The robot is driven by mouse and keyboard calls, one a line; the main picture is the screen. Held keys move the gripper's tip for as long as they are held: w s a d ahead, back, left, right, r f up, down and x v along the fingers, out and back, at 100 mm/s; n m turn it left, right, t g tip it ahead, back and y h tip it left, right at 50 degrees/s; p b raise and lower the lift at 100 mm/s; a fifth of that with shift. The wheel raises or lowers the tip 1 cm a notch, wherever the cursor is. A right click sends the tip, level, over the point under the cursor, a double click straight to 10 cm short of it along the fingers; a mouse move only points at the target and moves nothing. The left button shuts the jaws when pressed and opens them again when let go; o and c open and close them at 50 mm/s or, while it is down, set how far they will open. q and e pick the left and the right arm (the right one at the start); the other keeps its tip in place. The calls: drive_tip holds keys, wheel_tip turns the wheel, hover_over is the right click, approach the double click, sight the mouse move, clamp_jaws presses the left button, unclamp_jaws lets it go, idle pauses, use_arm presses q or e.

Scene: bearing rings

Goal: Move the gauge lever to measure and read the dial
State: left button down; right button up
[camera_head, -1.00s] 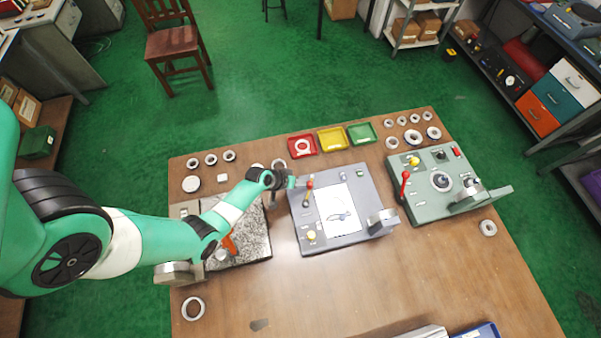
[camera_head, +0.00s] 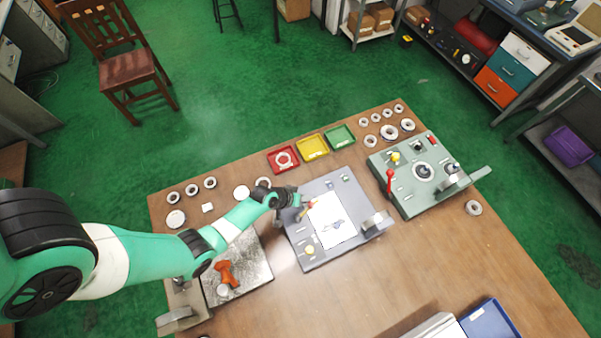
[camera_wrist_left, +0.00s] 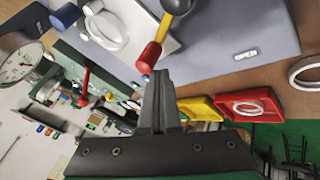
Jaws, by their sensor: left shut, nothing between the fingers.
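The grey gauge plate (camera_head: 313,258) lies mid-table with a white sheet on it. Its short red-tipped lever (camera_head: 309,206) is near its left side; the red tip (camera_wrist_left: 149,57) and yellow lower part show in the left wrist view. My left gripper (camera_head: 297,200) is shut and empty, its fingertips (camera_wrist_left: 158,80) right at the red tip; I cannot tell whether they touch. A round grey housing (camera_head: 375,221) stands at the plate's right end. A white dial (camera_wrist_left: 20,62) shows at the left wrist view's left edge, its reading illegible. My right gripper is out of view.
A green fixture (camera_head: 408,205) with an upright red lever (camera_head: 389,181) stands to the right. Red (camera_head: 283,160), yellow (camera_head: 312,147) and green (camera_head: 340,137) trays sit behind; the red holds a ring. Several loose rings lie along the back. The front table is mostly clear.

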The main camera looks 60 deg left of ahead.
use_arm(q)
drive_tip(key=shift+w+d, duration=0.4)
drive_tip(key=shift+d, duration=0.2)
idle(2.2)
drive_tip(key=shift+w+a, duration=0.1)
drive_tip(key=shift+a, duration=0.15)
drive_tip(key=shift+a+f+b, duration=0.2)
drive_tip(key=shift+a+b, duration=0.6)
drive_tip(key=shift+a, duration=0.45)
drive_tip(key=shift+a+r, duration=0.7)
drive_tip(key=shift+a, duration=0.2)
drive_tip(key=s+a+r+p, duration=0.3)
drive_tip(key=a+r+p, duration=0.1)
drive_tip(key=r, duration=0.3)
drive_tip(key=shift+s+p, duration=0.3)
drive_tip(key=shift+p, duration=0.4)
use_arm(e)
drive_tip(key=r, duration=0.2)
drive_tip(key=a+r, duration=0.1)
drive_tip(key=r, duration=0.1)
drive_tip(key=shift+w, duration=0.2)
